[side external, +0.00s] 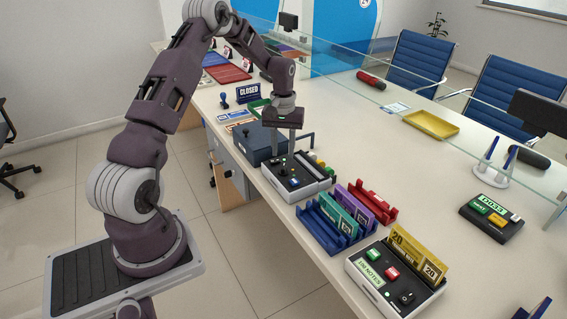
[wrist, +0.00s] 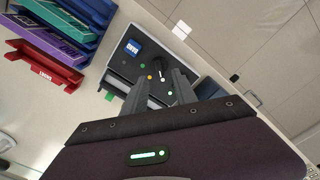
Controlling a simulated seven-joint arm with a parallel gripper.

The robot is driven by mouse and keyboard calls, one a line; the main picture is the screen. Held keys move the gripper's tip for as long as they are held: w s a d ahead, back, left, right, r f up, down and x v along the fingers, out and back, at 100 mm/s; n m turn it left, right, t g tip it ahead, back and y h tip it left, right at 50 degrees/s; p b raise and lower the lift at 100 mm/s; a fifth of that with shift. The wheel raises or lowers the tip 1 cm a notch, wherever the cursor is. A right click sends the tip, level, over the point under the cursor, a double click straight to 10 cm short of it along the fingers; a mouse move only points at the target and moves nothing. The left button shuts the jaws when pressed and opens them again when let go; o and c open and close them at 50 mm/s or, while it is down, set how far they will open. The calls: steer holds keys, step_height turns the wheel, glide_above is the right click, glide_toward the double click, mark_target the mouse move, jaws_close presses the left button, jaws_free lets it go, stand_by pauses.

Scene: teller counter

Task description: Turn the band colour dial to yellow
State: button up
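The dial unit (side external: 296,180) is a dark-topped box with a light body on the counter; it also shows in the wrist view (wrist: 128,68). In the wrist view, a small black dial (wrist: 154,70) with a white mark sits on its top, with coloured dots around it, including a yellow dot (wrist: 149,77) and green ones. Which dot the dial points to, I cannot tell. My gripper (side external: 283,153) points down over the unit. In the wrist view, its two fingers (wrist: 160,83) are apart, with the dial area between and beyond their tips. Nothing is held.
A dark blue box (side external: 262,143) with a handle stands just behind the unit. A blue rack (side external: 328,226) with teal and purple pieces and a red rack (side external: 375,205) stand in front. A note device (side external: 395,280) is nearer the camera. The counter's middle is clear.

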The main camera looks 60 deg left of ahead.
mark_target(283, 166)
step_height(283, 166, down, 5)
steer(key=shift+d+f, duration=0.1)
steer(key=shift+f, duration=0.1)
steer(key=shift+c, duration=0.2)
jaws_close()
steer(key=m, duration=0.4)
steer(key=shift+m, duration=2.9)
